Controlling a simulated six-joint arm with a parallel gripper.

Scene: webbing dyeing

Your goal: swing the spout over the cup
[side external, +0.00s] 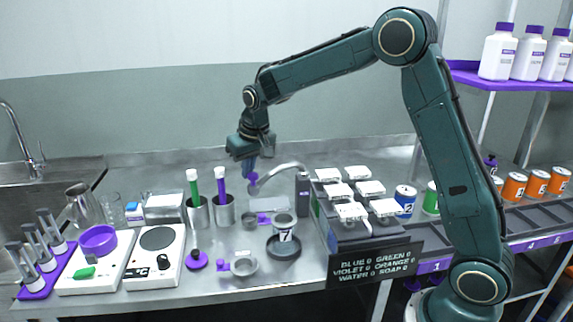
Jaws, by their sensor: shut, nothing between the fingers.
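A grey cup (284,222) stands on a dark round base (284,248), below and to the right of the spout's end. Another small metal cup (243,266) with a purple handle stands nearer the front edge. I cannot tell which cup is meant.
Two metal beakers (198,217) with green and purple tubes stand left of the spout. A dark rack with white-topped units (350,211) and a sign (373,262) stand to the right. Scales (155,260), a purple knob (197,260) and a sink (62,170) are further left.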

